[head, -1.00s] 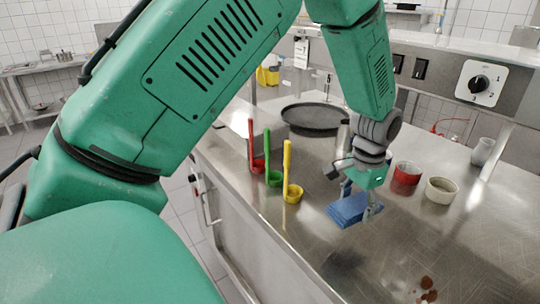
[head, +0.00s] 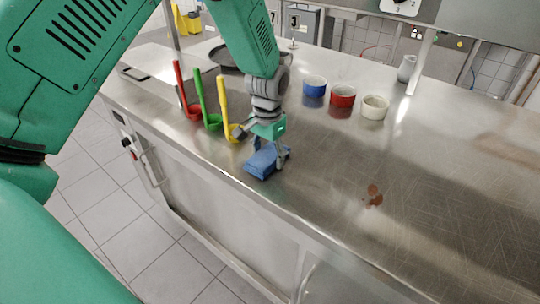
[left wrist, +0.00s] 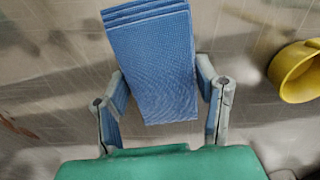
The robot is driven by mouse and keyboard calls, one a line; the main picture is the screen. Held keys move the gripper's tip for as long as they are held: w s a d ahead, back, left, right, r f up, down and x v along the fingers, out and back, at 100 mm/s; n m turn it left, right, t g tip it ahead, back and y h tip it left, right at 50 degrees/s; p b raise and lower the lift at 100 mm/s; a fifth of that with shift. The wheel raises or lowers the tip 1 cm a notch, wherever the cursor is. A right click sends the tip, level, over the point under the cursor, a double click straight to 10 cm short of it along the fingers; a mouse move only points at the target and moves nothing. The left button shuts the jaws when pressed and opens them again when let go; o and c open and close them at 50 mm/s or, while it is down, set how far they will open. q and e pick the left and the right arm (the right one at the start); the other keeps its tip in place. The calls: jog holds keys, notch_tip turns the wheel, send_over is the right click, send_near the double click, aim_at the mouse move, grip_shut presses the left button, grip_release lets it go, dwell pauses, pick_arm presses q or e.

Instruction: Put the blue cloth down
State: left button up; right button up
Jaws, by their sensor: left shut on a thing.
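The blue cloth (head: 261,163) is a folded, layered stack near the front edge of the steel counter (head: 310,190). My left gripper (head: 270,157) points down over it and is shut on it. In the left wrist view, the cloth (left wrist: 155,65) lies between the two fingers of the left gripper (left wrist: 163,85), its layered end at the top. I cannot tell whether its underside touches the counter. My right gripper is not in view.
Red (head: 192,110), green (head: 212,121) and yellow (head: 235,131) ladles stand left of the cloth. A brown spill (head: 373,196) lies to the right. Between cloth and spill the counter is clear.

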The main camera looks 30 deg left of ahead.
aim_at(270, 154)
pick_arm(q)
jog(key=shift+a+f, duration=0.25)
jog(key=shift+d+f, duration=0.2)
jog(key=shift+d, duration=0.3)
jog(key=o, duration=1.3)
jog(key=shift+d, duration=0.15)
jog(key=shift+d+r, duration=0.1)
jog(key=shift+a, duration=0.4)
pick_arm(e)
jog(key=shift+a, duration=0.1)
pick_arm(q)
jog(key=shift+d, duration=0.15)
jog(key=shift+w+r, duration=0.1)
notch_tip(270, 154, up, 12)
jog(key=shift+r, duration=0.1)
